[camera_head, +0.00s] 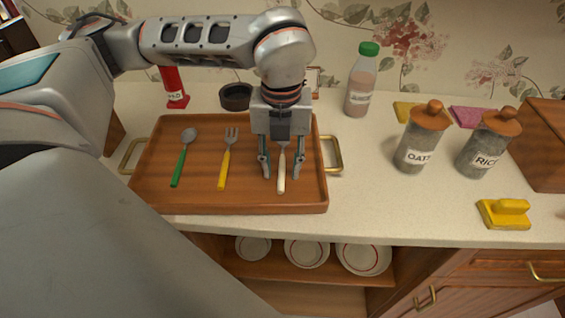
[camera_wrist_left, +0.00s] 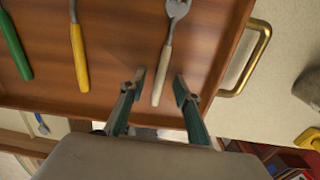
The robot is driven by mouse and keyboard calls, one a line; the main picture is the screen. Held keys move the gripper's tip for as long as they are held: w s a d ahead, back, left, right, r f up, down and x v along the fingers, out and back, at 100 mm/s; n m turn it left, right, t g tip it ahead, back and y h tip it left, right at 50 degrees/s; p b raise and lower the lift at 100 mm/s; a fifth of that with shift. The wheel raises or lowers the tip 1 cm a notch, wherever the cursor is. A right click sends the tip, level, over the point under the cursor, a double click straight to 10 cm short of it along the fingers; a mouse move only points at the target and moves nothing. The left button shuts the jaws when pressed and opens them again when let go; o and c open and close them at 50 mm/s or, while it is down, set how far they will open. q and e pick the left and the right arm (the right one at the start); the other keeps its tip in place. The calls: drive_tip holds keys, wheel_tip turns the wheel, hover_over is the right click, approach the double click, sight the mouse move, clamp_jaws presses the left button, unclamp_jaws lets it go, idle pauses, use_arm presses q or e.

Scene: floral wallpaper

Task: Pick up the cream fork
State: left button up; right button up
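The cream fork (camera_head: 282,177) lies on the right part of a wooden tray (camera_head: 240,203) on the counter. Its cream handle points to the front; its head is hidden behind my gripper in the head view. In the left wrist view the fork (camera_wrist_left: 162,76) shows its grey metal head and cream handle. My left gripper (camera_head: 282,176) is open over the fork, with one finger on each side of the handle. In the left wrist view both fingertips (camera_wrist_left: 160,80) stand apart from the handle. My right gripper is not in view.
A green-handled spoon (camera_head: 180,164) and a yellow-handled fork (camera_head: 225,167) lie left on the tray. Brass handles (camera_head: 334,154) stick out at the tray's sides. Jars labelled OATS (camera_head: 412,155) and RICE (camera_head: 481,157) and a bottle (camera_head: 360,92) stand to the right. A dark bowl (camera_head: 235,98) stands behind.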

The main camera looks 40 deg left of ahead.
use_arm(q)
clamp_jaws()
drive_tip(key=shift+r, duration=0.15)
